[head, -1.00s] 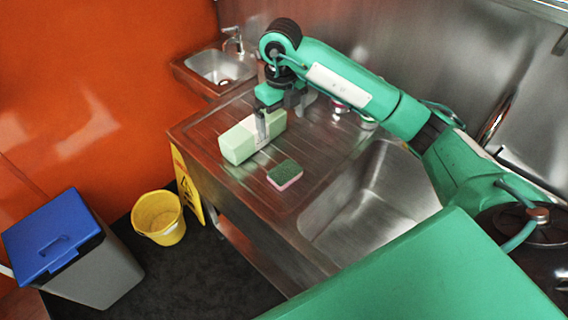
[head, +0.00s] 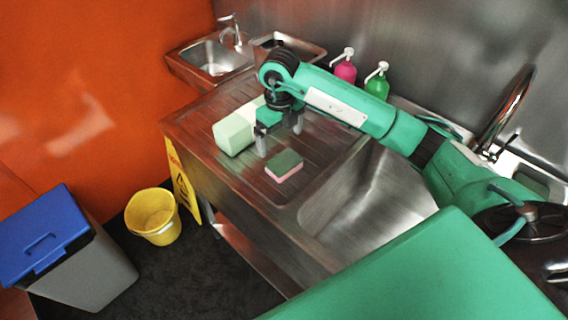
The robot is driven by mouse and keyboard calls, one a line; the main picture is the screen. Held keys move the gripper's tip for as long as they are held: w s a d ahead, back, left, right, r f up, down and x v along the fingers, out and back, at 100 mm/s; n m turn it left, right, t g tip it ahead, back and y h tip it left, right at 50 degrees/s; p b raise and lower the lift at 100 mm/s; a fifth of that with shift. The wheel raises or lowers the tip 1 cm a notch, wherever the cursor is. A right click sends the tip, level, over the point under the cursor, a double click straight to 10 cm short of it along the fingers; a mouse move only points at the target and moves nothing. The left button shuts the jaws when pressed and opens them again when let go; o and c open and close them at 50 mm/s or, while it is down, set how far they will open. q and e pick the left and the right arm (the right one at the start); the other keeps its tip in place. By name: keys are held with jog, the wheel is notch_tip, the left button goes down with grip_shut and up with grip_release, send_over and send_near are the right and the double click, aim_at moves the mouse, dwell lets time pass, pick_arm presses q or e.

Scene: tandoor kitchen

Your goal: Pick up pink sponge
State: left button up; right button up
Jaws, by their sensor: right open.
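The pink sponge (head: 284,166) lies flat on the metal drainboard, with a dark green top and a pink underside. My right gripper (head: 280,139) is open and empty, pointing down just behind the sponge and apart from it. Its fingers are between the sponge and a pale green block (head: 234,133). The block lies on the drainboard to the left, partly hidden by the gripper. My left gripper is not in view.
The sink basin (head: 372,190) is right of the sponge. Pink (head: 345,70) and green (head: 377,86) pump bottles stand behind my right arm, near the wall. A small hand sink (head: 212,56) is at the back left. A yellow bucket (head: 154,216) and a blue-lidded bin (head: 88,270) stand on the floor.

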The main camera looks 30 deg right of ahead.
aim_at(283, 160)
notch_tip(283, 160, down, 4)
jog(key=shift+r+p, duration=0.1)
jog(key=shift+p, duration=0.2)
jog(key=f, duration=0.1)
jog(key=f+p, duration=0.1)
jog(key=f, duration=0.1)
jog(key=f+p, duration=0.1)
jog(key=shift+s+d+f, duration=0.2)
jog(key=shift+s+f, duration=0.1)
jog(key=shift+s, duration=0.05)
jog(key=shift+f, duration=0.35)
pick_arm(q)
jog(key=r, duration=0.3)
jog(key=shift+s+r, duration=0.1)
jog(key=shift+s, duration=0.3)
pick_arm(e)
jog(key=shift+c, duration=0.4)
jog(key=c, duration=0.7)
